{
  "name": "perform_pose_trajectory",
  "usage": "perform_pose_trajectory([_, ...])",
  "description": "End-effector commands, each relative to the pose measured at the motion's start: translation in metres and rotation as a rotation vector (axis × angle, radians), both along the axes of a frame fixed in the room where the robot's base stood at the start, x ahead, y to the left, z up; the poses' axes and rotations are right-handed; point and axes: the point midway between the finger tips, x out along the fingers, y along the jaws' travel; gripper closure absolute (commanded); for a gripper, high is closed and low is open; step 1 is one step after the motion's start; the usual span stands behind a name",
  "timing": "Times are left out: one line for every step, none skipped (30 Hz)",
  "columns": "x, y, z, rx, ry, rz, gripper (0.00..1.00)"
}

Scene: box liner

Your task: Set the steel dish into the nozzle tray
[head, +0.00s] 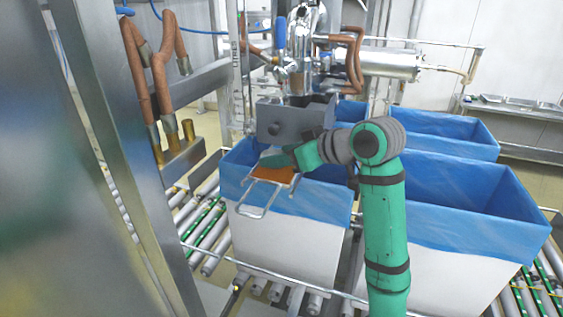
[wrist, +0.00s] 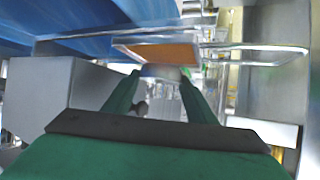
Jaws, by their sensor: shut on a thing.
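The nozzle tray (head: 274,175) is a shallow metal tray with an orange-brown floor and a wire frame, at the near rim of the left blue-lined box. In the wrist view the tray (wrist: 155,51) lies just beyond my fingertips. My gripper (wrist: 161,77) is shut on the steel dish (wrist: 162,71), a small round grey dish between the two green fingers. The dish overlaps the tray's edge in that view; I cannot tell whether they touch. In the head view my gripper (head: 270,160) is at the tray's far side, and the dish is hidden or too small to make out.
A grey filler block (head: 290,120) with pipes hangs right behind my gripper. Boxes with blue liners (head: 460,205) stand on roller conveyors (head: 205,225). A steel post (head: 110,150) and brown hoses (head: 150,60) are at left. A steel table (head: 520,110) stands at the back right.

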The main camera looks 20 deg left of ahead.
Motion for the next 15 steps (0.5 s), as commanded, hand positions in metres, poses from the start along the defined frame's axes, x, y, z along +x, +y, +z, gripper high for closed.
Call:
perform_pose_trajectory([0.000, -0.001, -0.009, 0.001, 0.002, -0.001, 0.71])
perform_pose_trajectory([0.000, -0.001, -0.013, 0.000, 0.003, -0.001, 0.71])
perform_pose_trajectory([0.000, -0.001, -0.017, 0.000, 0.003, -0.003, 0.71])
perform_pose_trajectory([0.000, -0.002, -0.019, 0.001, 0.002, -0.002, 0.71])
perform_pose_trajectory([0.000, -0.002, -0.019, 0.000, 0.001, -0.003, 0.71])
perform_pose_trajectory([0.000, -0.001, -0.019, 0.000, 0.000, -0.002, 0.71])
perform_pose_trajectory([0.000, -0.001, -0.019, 0.000, 0.000, -0.002, 0.71])
perform_pose_trajectory([0.000, -0.001, -0.019, 0.000, 0.000, -0.002, 0.71])
perform_pose_trajectory([0.000, -0.001, -0.019, 0.000, 0.000, -0.002, 0.71])
perform_pose_trajectory([0.000, -0.001, -0.019, 0.000, 0.000, -0.002, 0.71])
perform_pose_trajectory([0.000, -0.001, -0.019, 0.000, 0.000, -0.002, 0.71])
perform_pose_trajectory([0.000, -0.001, -0.019, 0.000, 0.000, -0.001, 0.71])
perform_pose_trajectory([0.000, -0.001, -0.020, 0.000, 0.000, -0.001, 0.71])
perform_pose_trajectory([0.000, -0.001, -0.021, 0.000, 0.000, -0.001, 0.71])
perform_pose_trajectory([0.000, -0.001, -0.022, 0.000, 0.000, -0.001, 0.71])
